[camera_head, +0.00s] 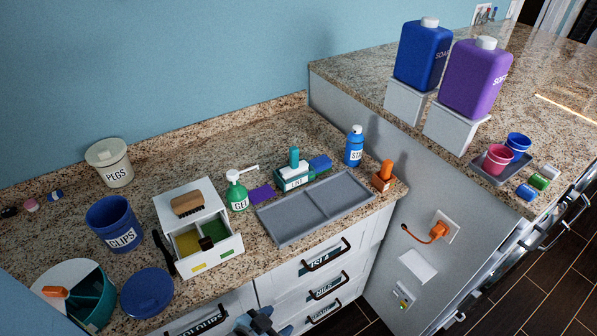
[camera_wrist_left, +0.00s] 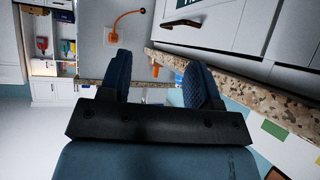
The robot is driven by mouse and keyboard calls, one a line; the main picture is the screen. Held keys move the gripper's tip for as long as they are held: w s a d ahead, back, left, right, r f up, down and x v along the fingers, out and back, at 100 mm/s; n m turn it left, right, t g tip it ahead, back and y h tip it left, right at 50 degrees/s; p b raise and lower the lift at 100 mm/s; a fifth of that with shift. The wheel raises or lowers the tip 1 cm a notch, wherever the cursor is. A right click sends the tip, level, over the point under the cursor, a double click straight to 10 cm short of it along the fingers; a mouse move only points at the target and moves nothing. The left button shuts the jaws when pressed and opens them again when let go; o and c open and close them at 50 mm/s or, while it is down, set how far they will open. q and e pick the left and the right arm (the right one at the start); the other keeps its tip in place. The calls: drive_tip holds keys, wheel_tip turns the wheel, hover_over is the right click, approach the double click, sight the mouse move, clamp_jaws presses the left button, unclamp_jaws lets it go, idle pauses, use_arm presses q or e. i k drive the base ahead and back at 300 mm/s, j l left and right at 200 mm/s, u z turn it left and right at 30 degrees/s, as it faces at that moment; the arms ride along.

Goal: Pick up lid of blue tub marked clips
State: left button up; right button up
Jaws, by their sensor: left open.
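The blue tub marked CLIPS (camera_head: 113,226) stands open on the granite counter at the left in the head view. A round blue lid (camera_head: 147,292) lies flat on the counter in front of it, apart from the tub. My left gripper (camera_head: 262,324) shows at the bottom edge of the head view, to the right of the lid and in front of the drawers, away from both. In the left wrist view its two blue fingers (camera_wrist_left: 163,88) are spread with nothing between them. Neither tub nor lid can be made out there. My right gripper is not in view.
A teal container (camera_head: 92,300) stands close left of the lid. A small white drawer unit (camera_head: 208,262), its drawer pulled out, stands to the right. A grey tray (camera_head: 313,208) lies farther right. The counter's front edge runs near the lid.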

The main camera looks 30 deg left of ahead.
sight(147, 292)
drive_tip(key=u, duration=2.15)
